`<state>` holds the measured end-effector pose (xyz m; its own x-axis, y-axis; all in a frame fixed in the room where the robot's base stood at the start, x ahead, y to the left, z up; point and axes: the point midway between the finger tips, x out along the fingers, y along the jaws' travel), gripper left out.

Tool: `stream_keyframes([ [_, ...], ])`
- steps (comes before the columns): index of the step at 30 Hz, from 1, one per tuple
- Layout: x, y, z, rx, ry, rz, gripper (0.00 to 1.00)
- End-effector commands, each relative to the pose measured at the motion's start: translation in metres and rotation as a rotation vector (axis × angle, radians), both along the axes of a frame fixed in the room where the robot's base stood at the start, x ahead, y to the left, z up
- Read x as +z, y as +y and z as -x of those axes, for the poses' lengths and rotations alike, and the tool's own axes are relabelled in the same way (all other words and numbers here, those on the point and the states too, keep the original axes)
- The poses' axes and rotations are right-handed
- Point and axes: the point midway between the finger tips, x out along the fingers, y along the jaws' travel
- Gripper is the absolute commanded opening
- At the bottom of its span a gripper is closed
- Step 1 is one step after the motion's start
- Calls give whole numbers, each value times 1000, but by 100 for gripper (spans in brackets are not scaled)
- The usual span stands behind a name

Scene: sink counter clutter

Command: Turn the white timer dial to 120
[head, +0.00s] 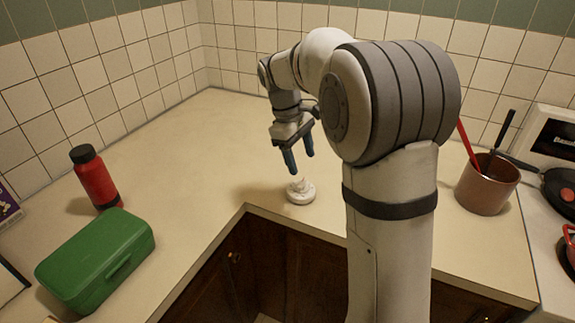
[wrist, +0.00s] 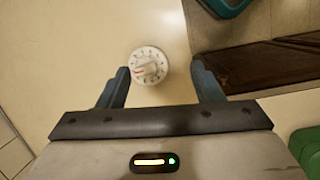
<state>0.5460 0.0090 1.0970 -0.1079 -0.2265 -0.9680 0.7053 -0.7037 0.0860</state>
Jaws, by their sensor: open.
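The white timer dial (head: 300,192) sits on the beige counter close to its inner corner edge. In the wrist view the dial (wrist: 148,65) shows a round face with dark markings and a raised grip with a reddish mark. The numbers are too small to read. My gripper (head: 300,163) points down above the dial, apart from it, with its two blue-grey fingers spread. In the wrist view the dial lies beyond the fingertips of my gripper (wrist: 160,75), nearer the left finger. Nothing is between the fingers.
A green box (head: 100,258) and a red bottle (head: 97,180) stand on the left counter. A brownish pot (head: 487,186) with utensils stands at the right, beside a stove with a dark pan (head: 562,190). The counter around the dial is clear.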

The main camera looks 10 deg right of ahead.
Motion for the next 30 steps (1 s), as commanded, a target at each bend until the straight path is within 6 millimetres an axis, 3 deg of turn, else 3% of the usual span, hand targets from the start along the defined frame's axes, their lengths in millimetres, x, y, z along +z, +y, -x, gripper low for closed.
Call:
stream_keyframes([
  [3, -20, 8, -35, 99, 75, 32, 60],
  [10, -40, 16, -66, 200, 154, 64, 60],
  [30, -111, -8, -54, 211, 165, 66, 60],
])
